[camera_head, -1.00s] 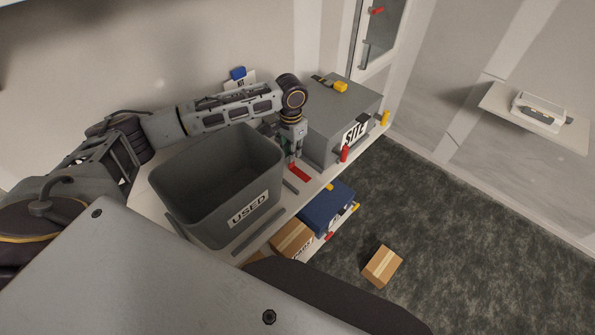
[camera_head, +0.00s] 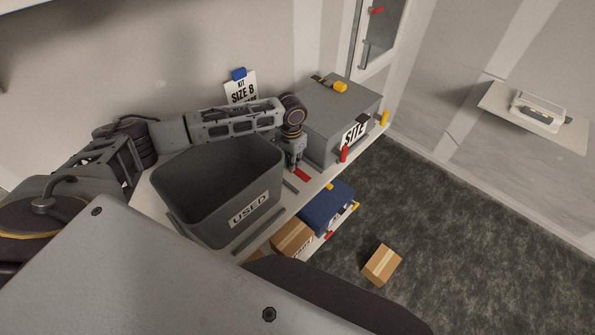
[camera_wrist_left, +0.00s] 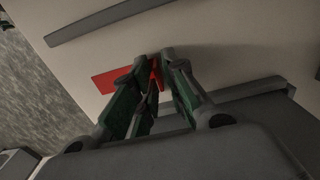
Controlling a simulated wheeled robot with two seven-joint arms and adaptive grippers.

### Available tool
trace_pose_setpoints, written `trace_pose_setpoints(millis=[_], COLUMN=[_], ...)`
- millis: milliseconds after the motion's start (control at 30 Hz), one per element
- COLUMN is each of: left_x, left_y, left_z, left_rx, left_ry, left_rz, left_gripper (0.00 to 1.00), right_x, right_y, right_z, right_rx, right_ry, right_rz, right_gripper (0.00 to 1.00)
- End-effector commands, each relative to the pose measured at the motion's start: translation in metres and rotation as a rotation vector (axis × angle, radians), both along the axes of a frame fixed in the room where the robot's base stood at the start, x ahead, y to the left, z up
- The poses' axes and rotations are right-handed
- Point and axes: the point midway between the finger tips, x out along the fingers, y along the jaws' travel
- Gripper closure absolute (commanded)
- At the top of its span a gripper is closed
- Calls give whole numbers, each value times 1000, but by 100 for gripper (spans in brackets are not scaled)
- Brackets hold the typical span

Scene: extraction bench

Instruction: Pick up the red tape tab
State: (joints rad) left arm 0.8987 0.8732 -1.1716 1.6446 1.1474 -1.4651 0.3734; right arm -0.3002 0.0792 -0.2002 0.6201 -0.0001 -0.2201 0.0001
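The red tape tab (camera_head: 303,175) lies on the white bench top, in front of the grey box and to the right of the grey bin marked USED. In the left wrist view the tab (camera_wrist_left: 112,79) reaches from the left side in between the fingertips. My left gripper (camera_head: 295,169) points down at the tab's near end. In the left wrist view its fingertips (camera_wrist_left: 154,60) are close together with red between them. Whether they press on the tab is unclear. My right gripper is in neither view.
The grey USED bin (camera_head: 180,195) stands close to my left arm. The grey box (camera_head: 325,118) stands just beyond the gripper. A dark strip (camera_head: 290,187) lies near the tab. A blue case (camera_head: 322,210) and cardboard box (camera_head: 290,238) sit lower down.

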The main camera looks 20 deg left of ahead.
Motion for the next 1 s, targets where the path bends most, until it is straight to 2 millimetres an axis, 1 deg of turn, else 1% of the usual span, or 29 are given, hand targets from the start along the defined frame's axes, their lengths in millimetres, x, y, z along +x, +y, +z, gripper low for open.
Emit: trace_pose_setpoints(millis=[67, 200, 667, 867, 1000], left_x=[0, 0, 0, 1, 1], left_y=[0, 0, 0, 0, 0], left_z=[0, 0, 2, 15, 33], left_rx=[0, 0, 0, -1, 0], left_ry=[0, 0, -1, -2, -3], left_rz=[0, 0, 0, 0, 0], left_gripper=[86, 100, 100, 100, 100], right_x=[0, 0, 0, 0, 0], right_y=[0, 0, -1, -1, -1], right_z=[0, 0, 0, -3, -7], right_rx=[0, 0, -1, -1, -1], right_ry=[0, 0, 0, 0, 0], right_rz=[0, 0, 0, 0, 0], right_gripper=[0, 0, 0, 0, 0])
